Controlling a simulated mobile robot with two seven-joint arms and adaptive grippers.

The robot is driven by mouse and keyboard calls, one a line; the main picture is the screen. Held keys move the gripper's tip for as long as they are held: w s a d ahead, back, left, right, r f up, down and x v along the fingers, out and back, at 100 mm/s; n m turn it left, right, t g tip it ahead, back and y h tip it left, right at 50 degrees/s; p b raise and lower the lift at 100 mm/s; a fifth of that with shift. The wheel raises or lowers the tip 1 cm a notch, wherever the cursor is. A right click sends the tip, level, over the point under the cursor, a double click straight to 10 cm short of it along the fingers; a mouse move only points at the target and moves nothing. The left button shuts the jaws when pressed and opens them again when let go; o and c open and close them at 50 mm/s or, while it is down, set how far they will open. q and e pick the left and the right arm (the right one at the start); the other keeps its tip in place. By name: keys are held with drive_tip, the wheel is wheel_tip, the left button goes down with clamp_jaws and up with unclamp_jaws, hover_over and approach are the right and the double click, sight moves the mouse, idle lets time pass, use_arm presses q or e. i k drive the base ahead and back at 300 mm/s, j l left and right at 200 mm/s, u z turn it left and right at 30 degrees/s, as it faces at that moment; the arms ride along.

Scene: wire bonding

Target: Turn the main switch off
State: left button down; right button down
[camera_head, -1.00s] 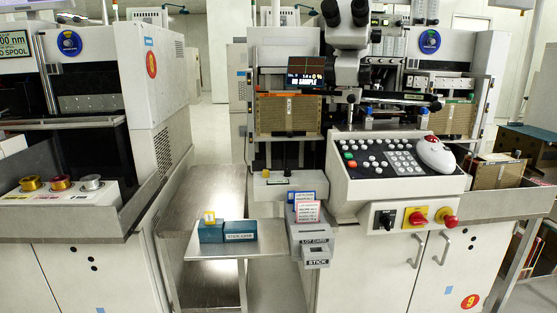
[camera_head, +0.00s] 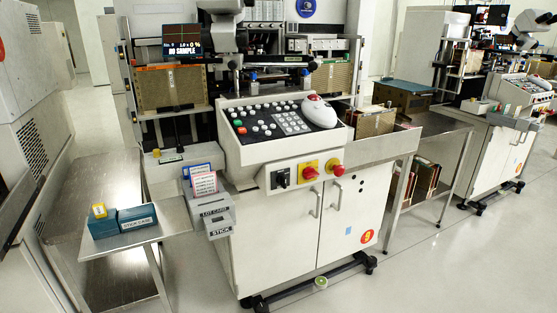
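The machine's front panel carries three controls in a row. On the left is a black rotary switch (camera_head: 281,178) on a dark plate. In the middle is a red rotary switch (camera_head: 310,172) on a yellow plate. On the right is a red mushroom button (camera_head: 338,170) on a yellow base. No readable label tells which is the main switch, and the knob positions are too small to read surely. Neither of my grippers shows in the head view.
A keypad console (camera_head: 268,125) with a white trackball (camera_head: 319,113) sits above the switches. Cabinet doors (camera_head: 330,215) with handles are below. A shelf with blue boxes (camera_head: 137,218) and a lot card holder (camera_head: 218,222) stand left. Open floor (camera_head: 430,265) lies front right.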

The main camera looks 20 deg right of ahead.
sight(309, 173)
drive_tip(key=l+z, duration=0.25)
drive_tip(key=z, duration=0.15)
drive_tip(key=l+z, duration=0.5)
drive_tip(key=z, duration=0.25)
drive_tip(key=l+z, duration=0.2)
drive_tip(key=z, duration=0.15)
